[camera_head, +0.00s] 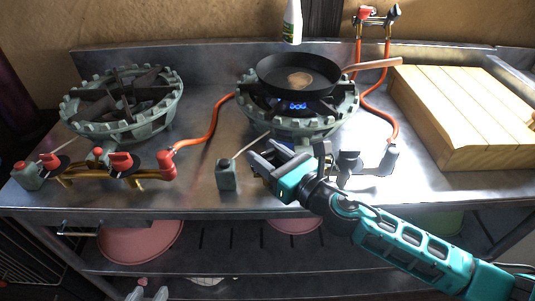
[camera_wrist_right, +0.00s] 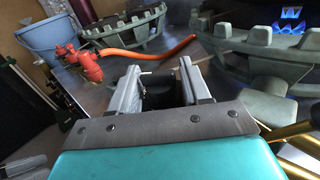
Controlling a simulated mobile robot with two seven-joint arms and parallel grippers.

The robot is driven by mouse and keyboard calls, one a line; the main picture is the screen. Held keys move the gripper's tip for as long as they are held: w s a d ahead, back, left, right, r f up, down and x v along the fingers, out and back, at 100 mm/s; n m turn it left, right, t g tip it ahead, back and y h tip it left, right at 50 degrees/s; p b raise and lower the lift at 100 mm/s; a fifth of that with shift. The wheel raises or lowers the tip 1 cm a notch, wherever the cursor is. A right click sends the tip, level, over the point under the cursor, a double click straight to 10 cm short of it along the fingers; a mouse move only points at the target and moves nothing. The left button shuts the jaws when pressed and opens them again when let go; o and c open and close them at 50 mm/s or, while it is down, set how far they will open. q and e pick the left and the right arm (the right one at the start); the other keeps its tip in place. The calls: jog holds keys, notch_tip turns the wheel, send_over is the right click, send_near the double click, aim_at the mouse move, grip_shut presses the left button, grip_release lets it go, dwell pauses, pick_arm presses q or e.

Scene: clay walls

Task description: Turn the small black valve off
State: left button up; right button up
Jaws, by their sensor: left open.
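A black valve handle (camera_wrist_right: 160,92) shows between the fingers of my right gripper (camera_wrist_right: 160,78) in the right wrist view. Its fingers stand apart, one on each side of the handle; I cannot tell whether they touch it. In the head view my right gripper (camera_head: 266,158) is at the front of the right burner (camera_head: 296,124), beside a grey valve end block (camera_head: 228,176), and hides most of this handle. Another dark valve handle (camera_head: 349,162) shows farther right. Blue flame (camera_head: 297,106) burns under the pan. My left gripper (camera_head: 148,294) is open, low at the bottom edge.
A black pan (camera_head: 298,72) with a wooden handle stands on the right burner. The left burner (camera_head: 122,100) has a red valve (camera_head: 122,161). Orange hoses (camera_head: 212,120) cross the metal counter (camera_head: 195,196). A wooden board (camera_head: 468,108) stands at right, a bottle (camera_head: 292,24) behind.

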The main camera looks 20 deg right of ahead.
jog(key=c, duration=0.6)
pick_arm(q)
jog(key=shift+w+r, duration=0.1)
jog(key=shift+r, duration=0.05)
pick_arm(e)
jog(key=shift+c, duration=0.2)
